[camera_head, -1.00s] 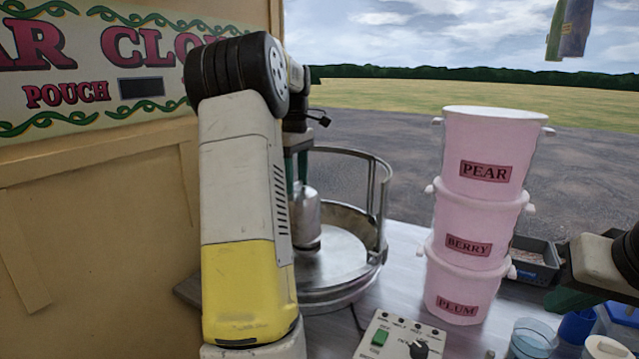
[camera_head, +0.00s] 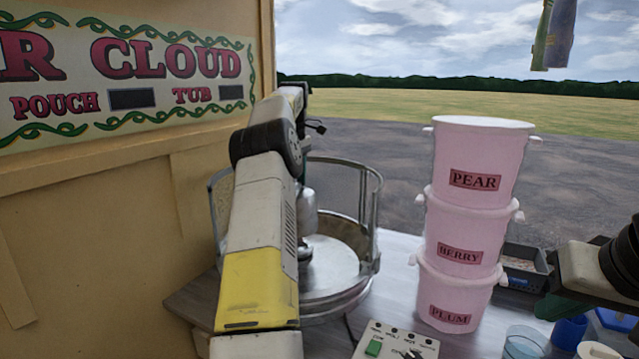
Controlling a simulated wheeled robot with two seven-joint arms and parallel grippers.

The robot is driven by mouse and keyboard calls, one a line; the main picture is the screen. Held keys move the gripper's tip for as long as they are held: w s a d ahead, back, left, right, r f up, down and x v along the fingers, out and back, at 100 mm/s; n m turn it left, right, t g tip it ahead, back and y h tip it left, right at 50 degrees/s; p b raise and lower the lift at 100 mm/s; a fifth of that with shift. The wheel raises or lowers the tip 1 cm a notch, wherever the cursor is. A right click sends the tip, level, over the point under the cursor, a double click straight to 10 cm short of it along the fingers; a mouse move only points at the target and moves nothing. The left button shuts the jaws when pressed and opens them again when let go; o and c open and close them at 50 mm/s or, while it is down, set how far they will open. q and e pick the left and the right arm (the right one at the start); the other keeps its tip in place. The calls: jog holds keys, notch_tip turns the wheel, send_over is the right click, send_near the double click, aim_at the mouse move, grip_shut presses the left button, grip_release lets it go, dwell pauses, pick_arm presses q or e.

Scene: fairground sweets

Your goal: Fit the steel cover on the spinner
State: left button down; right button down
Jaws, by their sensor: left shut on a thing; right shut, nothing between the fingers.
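The steel cover (camera_head: 308,214) is a grey metal cylinder in the middle of the round steel bowl (camera_head: 345,291). My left arm comes up in front and hides its left part. My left gripper (camera_head: 303,178), mostly hidden behind that arm, is shut on the cover from above. A small part of the spinner (camera_head: 305,251) shows just below the cover. I cannot tell whether the cover touches it or sits fully on it.
Three stacked pink tubs (camera_head: 470,228) marked PEAR, BERRY and PLUM stand right of the bowl. A control box (camera_head: 395,343) is in front. A dark tray (camera_head: 524,268), a clear cup (camera_head: 524,343) and blue containers (camera_head: 570,331) are at the right. The booth wall (camera_head: 100,240) closes the left.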

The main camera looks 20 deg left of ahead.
pick_arm(q)
jog(key=shift+w+a+f, duration=0.15)
jog(key=shift+w+f, duration=0.05)
jog(key=shift+w, duration=0.15)
jog(key=shift+f, duration=6.4)
jog(key=c, duration=0.5)
grip_release()
jog(key=o, duration=0.5)
jog(key=shift+r, duration=2.95)
